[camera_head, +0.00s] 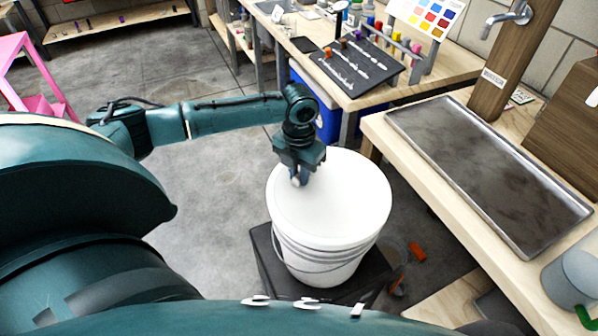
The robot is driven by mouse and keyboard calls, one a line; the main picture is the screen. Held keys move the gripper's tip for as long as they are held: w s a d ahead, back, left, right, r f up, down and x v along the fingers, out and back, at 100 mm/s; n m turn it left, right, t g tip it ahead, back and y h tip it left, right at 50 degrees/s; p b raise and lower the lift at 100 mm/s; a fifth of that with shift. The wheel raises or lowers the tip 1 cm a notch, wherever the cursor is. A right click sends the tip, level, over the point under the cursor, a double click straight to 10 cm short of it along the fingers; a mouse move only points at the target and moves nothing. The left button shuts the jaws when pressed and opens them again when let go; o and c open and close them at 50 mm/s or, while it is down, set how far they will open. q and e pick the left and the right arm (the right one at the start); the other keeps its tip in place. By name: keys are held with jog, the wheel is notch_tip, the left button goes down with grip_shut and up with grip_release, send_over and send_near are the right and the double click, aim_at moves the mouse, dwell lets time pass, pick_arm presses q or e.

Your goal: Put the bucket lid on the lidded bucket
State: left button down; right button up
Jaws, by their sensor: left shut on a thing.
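The white round bucket lid (335,200) lies over the top of the white lidded bucket (318,262) and covers its mouth. It looks close to level; I cannot tell whether it is pressed fully onto the rim. The bucket stands upright on a dark stand, with its wire handle hanging at the front. My left gripper (298,181) is at the upper left part of the lid, pointing down, shut on the lid. Its fingertips are small and partly hidden by the gripper body. My right gripper is not in view.
The dark stand (262,255) sits under the bucket. On the right is a wooden bench with a metal tray (480,170) and a grey mug (572,278). Behind is a table with a black board (355,68) and bottles. Small orange-handled items (417,251) lie right of the bucket. Floor at left is clear.

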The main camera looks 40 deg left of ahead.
pick_arm(q)
jog(key=shift+f+p, duration=0.3)
dwell(0.5)
jog(key=shift+p, duration=0.4)
dwell(0.3)
jog(key=shift+f, duration=0.6)
dwell(0.6)
jog(key=shift+f+p, duration=0.35)
jog(key=shift+p, duration=0.15)
dwell(1.1)
jog(key=c, duration=0.8)
grip_release()
jog(key=shift+o, duration=0.2)
